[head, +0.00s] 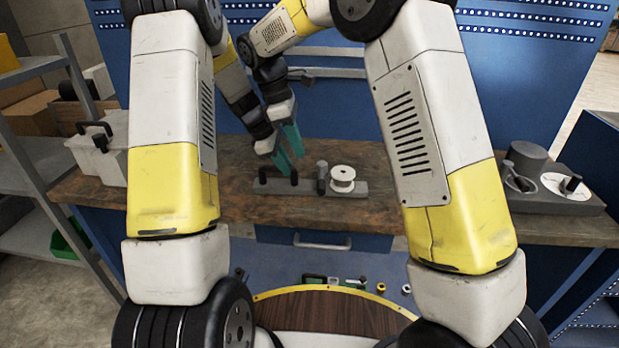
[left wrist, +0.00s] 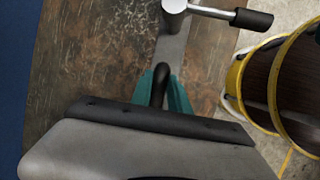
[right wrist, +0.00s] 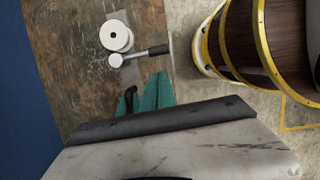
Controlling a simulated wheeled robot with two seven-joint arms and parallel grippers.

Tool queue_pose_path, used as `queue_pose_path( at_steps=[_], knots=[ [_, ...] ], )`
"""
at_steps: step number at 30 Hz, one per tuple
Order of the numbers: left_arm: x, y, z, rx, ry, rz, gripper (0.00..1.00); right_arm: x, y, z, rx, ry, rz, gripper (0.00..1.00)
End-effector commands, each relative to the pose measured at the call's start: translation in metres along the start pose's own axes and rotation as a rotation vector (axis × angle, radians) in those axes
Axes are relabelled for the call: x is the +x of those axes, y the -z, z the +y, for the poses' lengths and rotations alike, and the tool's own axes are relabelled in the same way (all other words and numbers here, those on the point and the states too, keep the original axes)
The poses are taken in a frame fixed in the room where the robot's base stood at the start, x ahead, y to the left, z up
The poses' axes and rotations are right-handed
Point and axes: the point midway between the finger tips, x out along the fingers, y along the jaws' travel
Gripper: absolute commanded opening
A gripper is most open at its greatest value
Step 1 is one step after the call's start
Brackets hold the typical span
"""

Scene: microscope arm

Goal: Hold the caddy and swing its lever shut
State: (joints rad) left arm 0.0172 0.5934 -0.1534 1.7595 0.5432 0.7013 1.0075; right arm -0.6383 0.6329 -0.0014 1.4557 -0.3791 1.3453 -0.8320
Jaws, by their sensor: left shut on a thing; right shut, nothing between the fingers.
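The caddy is a flat grey bar (head: 354,189) on the wooden bench with a black loop handle (head: 293,178) at its left end. A grey post (head: 322,168) carries a lever, whose black grip (left wrist: 252,18) points out crosswise over the bench's front side. A white spool (head: 343,174) stands right of the post. My left gripper (left wrist: 164,90) is shut on the black handle. My right gripper (right wrist: 159,76) is shut and empty, above the bar beside the handle. Its tips are a short gap from the lever grip, which also shows in the right wrist view (right wrist: 158,50).
A grey box with a black handle (head: 97,150) stands at the bench's left. A grey tray (head: 545,195) with a round block and a white disc sits at the right. A blue panel (head: 500,80) rises behind. The bench between caddy and tray is partly hidden by my right arm.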

Motion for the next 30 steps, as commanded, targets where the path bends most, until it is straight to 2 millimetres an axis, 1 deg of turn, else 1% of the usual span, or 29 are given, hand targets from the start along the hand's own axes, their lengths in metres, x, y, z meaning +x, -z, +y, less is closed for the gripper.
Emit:
queue_pose_path(
  at_steps=[7,11,14,21,24,27,30],
  knots=[
    [-0.001,-0.001,0.001,0.001,-0.002,-0.001,0.0,0.0,-0.001,0.0,0.002,0.0,0.001,0.0],
    [-0.001,-0.001,0.001,0.001,-0.002,-0.001,0.0,0.007,-0.001,-0.001,0.002,0.003,-0.001,0.0],
    [-0.001,-0.001,0.001,0.001,-0.002,-0.001,0.0,0.021,-0.001,-0.001,0.003,0.003,-0.001,0.0],
    [-0.001,-0.001,0.001,0.0,-0.002,-0.001,0.0,0.066,-0.001,-0.001,0.004,0.003,0.0,0.0],
    [-0.001,-0.001,0.001,0.0,-0.002,-0.001,0.0,0.081,-0.001,-0.001,0.005,0.002,0.0,0.0],
    [-0.001,-0.001,0.001,0.0,-0.002,-0.001,0.0,0.092,-0.001,-0.001,0.004,0.002,0.0,0.0],
    [-0.001,-0.001,0.001,0.0,-0.002,-0.001,0.0,0.098,-0.001,0.0,0.004,0.0,0.002,0.0]
  ],
)
